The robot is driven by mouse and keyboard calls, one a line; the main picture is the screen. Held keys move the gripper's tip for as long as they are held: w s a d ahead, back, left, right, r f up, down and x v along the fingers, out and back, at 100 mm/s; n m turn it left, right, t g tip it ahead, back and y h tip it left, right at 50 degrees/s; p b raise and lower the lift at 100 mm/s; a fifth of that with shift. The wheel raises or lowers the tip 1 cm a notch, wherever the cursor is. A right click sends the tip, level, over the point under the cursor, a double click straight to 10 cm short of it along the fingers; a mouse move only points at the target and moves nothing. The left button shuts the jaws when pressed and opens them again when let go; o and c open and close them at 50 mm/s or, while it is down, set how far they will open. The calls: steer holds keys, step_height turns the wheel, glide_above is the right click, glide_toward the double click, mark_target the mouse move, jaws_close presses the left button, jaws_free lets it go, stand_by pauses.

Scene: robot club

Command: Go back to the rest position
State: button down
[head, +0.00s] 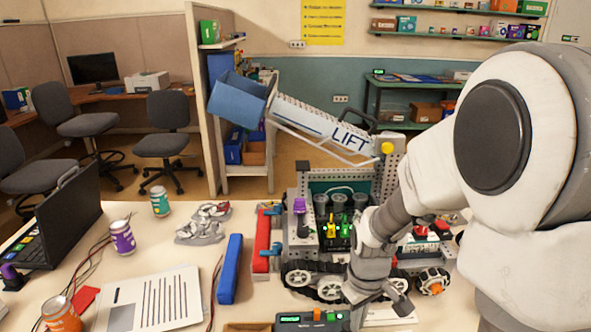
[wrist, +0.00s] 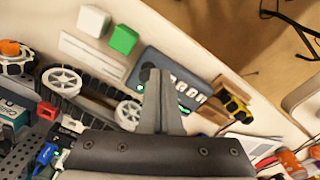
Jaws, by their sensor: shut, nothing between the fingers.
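My gripper (wrist: 157,82) is shut, with its fingers together and nothing between them. In the wrist view it hangs above the dark blue device with a lit display (wrist: 185,90). In the head view my white and grey arm comes in from the right, and its grey wrist end is in front of the tracked robot model (head: 330,278). The fingertips are hard to make out there. The model has a raised "LIFT" arm (head: 318,125) with a blue bucket.
The table holds a laptop (head: 62,222), several cans, a printed sheet (head: 150,302), a blue bar (head: 230,268) and a red bar (head: 262,240). The device (head: 312,320) lies at the front edge. In the wrist view a white cube (wrist: 94,20) and green cube (wrist: 124,39) lie beside it.

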steer(key=s+r+m+t+p, duration=0.2)
steer(key=s+r, duration=0.4)
steer(key=r, duration=0.6)
steer(key=s+r+m+t+p, duration=0.3)
steer(key=s+r, duration=0.3)
steer(key=r, duration=0.7)
steer(key=shift+d+m, duration=0.15)
steer(key=shift+m, duration=0.25)
